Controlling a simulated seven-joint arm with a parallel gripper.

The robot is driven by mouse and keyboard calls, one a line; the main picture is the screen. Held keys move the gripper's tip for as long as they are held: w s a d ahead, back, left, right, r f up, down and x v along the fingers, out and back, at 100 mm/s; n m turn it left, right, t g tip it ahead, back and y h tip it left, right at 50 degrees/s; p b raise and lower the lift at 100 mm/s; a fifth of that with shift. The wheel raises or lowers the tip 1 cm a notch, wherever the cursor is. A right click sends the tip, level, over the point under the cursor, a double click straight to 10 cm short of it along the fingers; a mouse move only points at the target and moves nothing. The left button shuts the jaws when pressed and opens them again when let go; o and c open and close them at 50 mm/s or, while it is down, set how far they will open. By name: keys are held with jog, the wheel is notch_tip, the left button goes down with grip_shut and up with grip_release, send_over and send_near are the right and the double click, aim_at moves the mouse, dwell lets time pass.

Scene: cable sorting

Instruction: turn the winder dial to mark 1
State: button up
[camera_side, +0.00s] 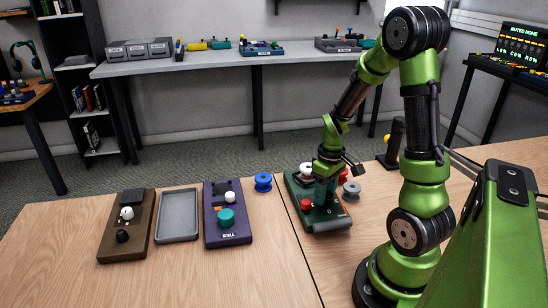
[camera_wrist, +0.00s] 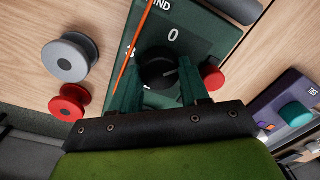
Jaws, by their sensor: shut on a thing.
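The winder is a dark green panel; its base shows in the side view (camera_side: 330,225) under my gripper. In the wrist view, its round black dial (camera_wrist: 157,68) sits between my two green fingers, below a white 0 mark. A faint pale line on the dial points roughly right and slightly up, toward the red knob's side. Another mark left of the dial is partly covered, and I cannot make out a mark 1. My gripper (camera_wrist: 159,86) is shut on the dial from both sides. In the side view, my gripper (camera_side: 325,190) hides the dial.
A red knob (camera_wrist: 212,77) is close beside my right-hand finger. A thin orange line (camera_wrist: 130,60) crosses the panel's left edge. A grey spool (camera_wrist: 70,57) and a red spool (camera_wrist: 69,103) lie beside the winder. A purple panel (camera_side: 228,232) and blue spool (camera_side: 263,182) are left of it.

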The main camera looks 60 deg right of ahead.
aim_at(329, 194)
jog(key=m, duration=0.4)
jog(key=shift+m, duration=0.3)
jog(key=m, duration=0.4)
jog(key=shift+m, duration=0.3)
jog(key=o, duration=1)
jog(key=shift+o, duration=0.2)
notch_tip(329, 194, up, 17)
jog(key=shift+s+d, duration=0.25)
jog(key=shift+s, duration=0.15)
